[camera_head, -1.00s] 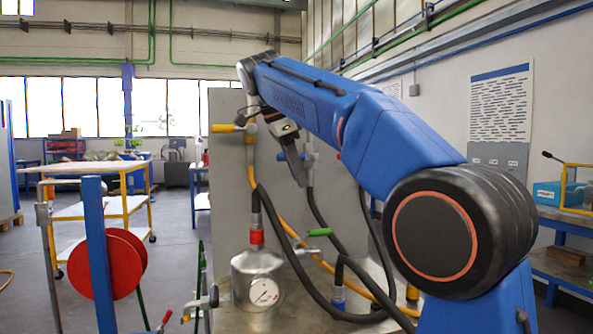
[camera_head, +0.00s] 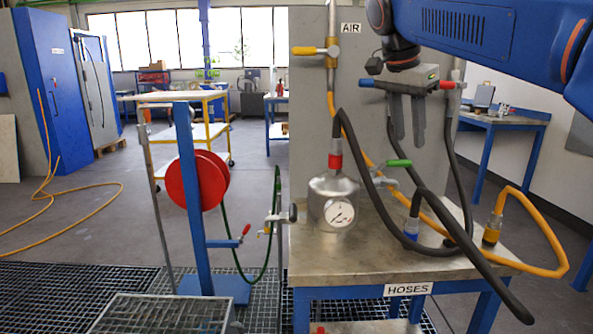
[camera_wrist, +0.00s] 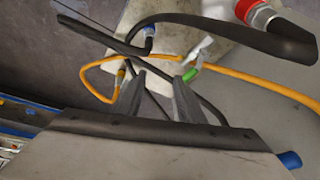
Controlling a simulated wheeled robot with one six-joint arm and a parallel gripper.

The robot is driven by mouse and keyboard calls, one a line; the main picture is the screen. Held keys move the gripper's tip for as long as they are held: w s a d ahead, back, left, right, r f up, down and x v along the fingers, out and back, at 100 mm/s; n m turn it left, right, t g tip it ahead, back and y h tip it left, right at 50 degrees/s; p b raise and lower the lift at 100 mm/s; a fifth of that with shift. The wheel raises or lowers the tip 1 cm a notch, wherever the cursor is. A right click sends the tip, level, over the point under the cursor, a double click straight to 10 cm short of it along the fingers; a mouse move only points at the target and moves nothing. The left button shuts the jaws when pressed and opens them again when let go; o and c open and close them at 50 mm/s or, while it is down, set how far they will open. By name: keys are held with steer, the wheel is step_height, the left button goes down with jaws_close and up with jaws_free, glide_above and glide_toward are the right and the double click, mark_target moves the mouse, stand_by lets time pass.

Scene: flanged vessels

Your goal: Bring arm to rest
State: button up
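My arm reaches in from the upper right in the head view. My gripper (camera_head: 408,140) hangs with its fingers pointing down, in front of the grey panel and above the hose table (camera_head: 350,262). The two fingers stand apart with nothing seen between them. The wrist view also shows the open fingers (camera_wrist: 158,80), with black and yellow hoses beyond them. A metal vessel with a pressure gauge (camera_head: 339,213) and a red-collared black hose (camera_head: 366,165) stands on the table, left of and below my gripper.
The grey panel (camera_head: 310,110) carries an AIR valve with a yellow handle (camera_head: 304,51). A yellow hose (camera_head: 545,235) loops over the table's right side. A red reel (camera_head: 190,182) on a blue post stands to the left.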

steer(key=s+d+f+n+y, duration=0.1)
steer(key=s+f+n, duration=0.3)
steer(key=s+f, duration=0.4)
steer(key=s+d+f+n+t+y, duration=0.1)
steer(key=s+f+n, duration=0.3)
steer(key=s+f, duration=0.5)
steer(key=s+d+f+n+t+y, duration=0.1)
steer(key=s+f+n, duration=0.3)
steer(key=s+f, duration=0.5)
step_height(320, 180, down, 9)
steer(key=shift+r+n, duration=0.15)
steer(key=shift+n, duration=0.25)
steer(key=shift+d, duration=0.1)
stand_by(1.4)
